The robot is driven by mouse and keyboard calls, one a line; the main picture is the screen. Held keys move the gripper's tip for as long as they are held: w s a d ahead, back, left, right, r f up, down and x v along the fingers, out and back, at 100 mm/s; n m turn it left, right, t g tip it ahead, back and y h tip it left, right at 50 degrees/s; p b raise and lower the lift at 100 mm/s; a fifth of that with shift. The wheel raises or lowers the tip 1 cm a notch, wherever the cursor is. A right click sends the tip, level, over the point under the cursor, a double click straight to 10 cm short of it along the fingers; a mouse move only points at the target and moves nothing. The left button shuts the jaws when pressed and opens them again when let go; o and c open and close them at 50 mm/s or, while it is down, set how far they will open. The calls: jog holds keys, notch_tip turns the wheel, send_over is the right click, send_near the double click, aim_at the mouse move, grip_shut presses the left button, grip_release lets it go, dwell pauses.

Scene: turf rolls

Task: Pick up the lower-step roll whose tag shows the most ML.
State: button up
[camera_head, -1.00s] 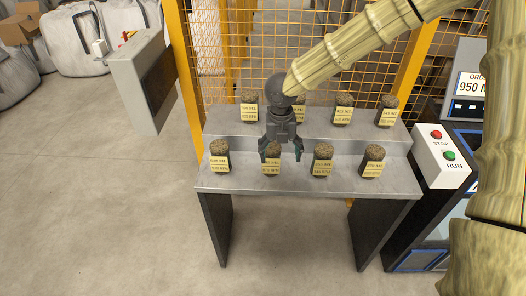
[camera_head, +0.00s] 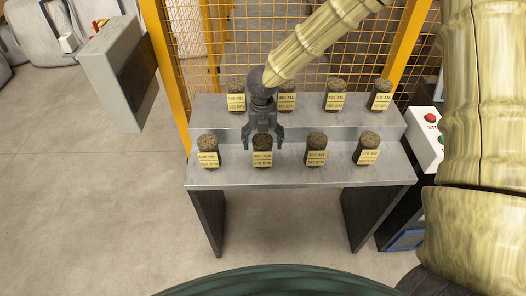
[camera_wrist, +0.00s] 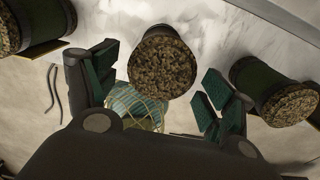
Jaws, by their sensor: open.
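Several dark turf rolls with yellow tags stand on the lower step of a grey two-step stand. In the head view they are the far-left roll (camera_head: 208,146), the second roll (camera_head: 262,156), the third roll (camera_head: 316,146) and the far-right roll (camera_head: 368,144). The tags show two lines of small print, too blurred to read surely. My gripper (camera_head: 263,144) is open above and just behind the second roll. In the wrist view a roll's brown, crumbly top (camera_wrist: 162,62) lies between and beyond the open fingers. I cannot tell whether they touch it.
More tagged rolls, such as the back-left one (camera_head: 236,92), stand on the upper step (camera_head: 210,112) behind. Orange mesh fencing (camera_head: 275,30) rises behind the stand. A grey box with red and green buttons (camera_head: 430,130) is at the right. Neighbouring rolls (camera_wrist: 285,100) flank my gripper.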

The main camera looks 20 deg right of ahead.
jog(key=shift+w+f+p, duration=0.15)
jog(key=shift+f+p, duration=0.65)
jog(key=shift+f, duration=1.6)
jog(key=c, duration=1.3)
